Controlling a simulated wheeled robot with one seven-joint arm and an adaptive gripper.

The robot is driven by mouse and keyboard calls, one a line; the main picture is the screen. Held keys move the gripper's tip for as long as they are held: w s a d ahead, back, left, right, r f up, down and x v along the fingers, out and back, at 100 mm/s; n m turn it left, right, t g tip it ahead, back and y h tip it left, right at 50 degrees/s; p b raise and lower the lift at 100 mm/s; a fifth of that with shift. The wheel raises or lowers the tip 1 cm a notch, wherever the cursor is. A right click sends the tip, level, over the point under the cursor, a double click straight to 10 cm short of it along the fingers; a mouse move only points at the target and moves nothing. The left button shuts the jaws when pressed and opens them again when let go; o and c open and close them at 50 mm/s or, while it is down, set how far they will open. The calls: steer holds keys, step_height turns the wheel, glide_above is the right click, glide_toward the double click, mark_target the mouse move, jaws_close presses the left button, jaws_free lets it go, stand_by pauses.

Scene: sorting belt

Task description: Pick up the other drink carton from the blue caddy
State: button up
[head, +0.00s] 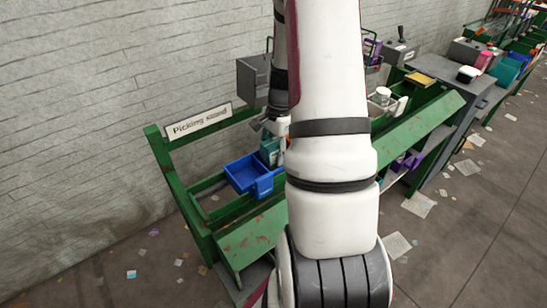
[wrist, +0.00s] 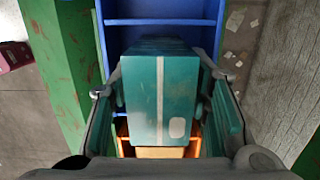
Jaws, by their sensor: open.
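A teal drink carton (wrist: 160,100) with a pale stripe and a pale patch stands between the two fingers of my gripper (wrist: 163,72) in the wrist view. The jaws are open around it, with a narrow gap showing on the left; contact on the right I cannot tell. The blue caddy (wrist: 160,10) lies beyond the carton, with its dividers showing. In the head view the caddy (head: 243,172) sits on the green stand, and the teal carton (head: 268,152) shows at its right end beneath my gripper (head: 272,127). My arm hides the caddy's right side.
An orange surface (wrist: 155,152) shows below the carton in the wrist view. The green stand frame (wrist: 62,75) runs along the left. A "Picking stand" sign (head: 199,121) is behind the caddy. A grey box (head: 253,78) and wall are close behind my arm.

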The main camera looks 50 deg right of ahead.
steer(key=shift+f, duration=0.25)
steer(key=c, duration=0.5)
steer(key=shift+r, duration=0.1)
steer(key=shift+c, duration=0.2)
